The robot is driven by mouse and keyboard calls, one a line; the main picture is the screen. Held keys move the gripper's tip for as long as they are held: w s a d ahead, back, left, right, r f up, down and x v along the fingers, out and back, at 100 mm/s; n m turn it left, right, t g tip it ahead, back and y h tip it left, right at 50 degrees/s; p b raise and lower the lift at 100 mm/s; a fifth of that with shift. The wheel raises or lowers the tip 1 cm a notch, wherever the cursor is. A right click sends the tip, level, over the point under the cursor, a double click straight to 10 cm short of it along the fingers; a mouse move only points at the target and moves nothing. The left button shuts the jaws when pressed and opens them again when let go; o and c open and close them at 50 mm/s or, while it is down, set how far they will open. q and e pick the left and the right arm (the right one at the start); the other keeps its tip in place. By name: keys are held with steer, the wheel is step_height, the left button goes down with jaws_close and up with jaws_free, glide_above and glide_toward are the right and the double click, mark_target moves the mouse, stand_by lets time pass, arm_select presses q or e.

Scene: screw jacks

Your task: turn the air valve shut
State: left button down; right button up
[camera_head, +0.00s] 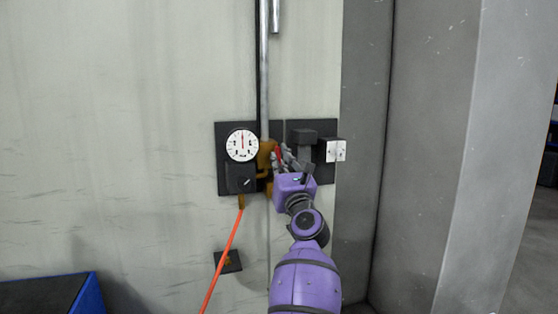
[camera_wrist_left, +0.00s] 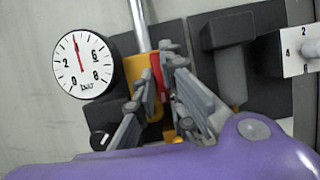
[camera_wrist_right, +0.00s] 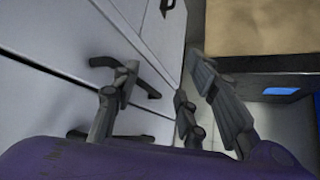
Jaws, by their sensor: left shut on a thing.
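The air valve has a yellow-orange body (camera_wrist_left: 136,72) on the steel pipe, and it also shows in the head view (camera_head: 265,155). Its red handle (camera_wrist_left: 156,74) stands roughly upright, close to in line with the pipe. My left gripper (camera_wrist_left: 158,78) is shut on the red handle, with a finger on either side; it also shows in the head view (camera_head: 281,157). The fingers hide part of the handle and valve. My right gripper (camera_wrist_right: 160,78) is open and empty, away from the valve.
A round white gauge (camera_head: 242,145) sits left of the valve, its needle pointing nearly straight up. A black knob (camera_wrist_left: 102,138) is below it. A dark block (camera_head: 304,136) and a white numbered dial (camera_head: 335,151) are to the right. An orange hose (camera_head: 223,255) hangs below.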

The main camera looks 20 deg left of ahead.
arm_select(q)
steer(key=shift+r, duration=0.1)
steer(key=c, duration=1.8)
jaws_free()
steer(key=v, duration=0.7)
steer(key=shift+s+d, duration=0.1)
steer(key=shift+s, duration=0.05)
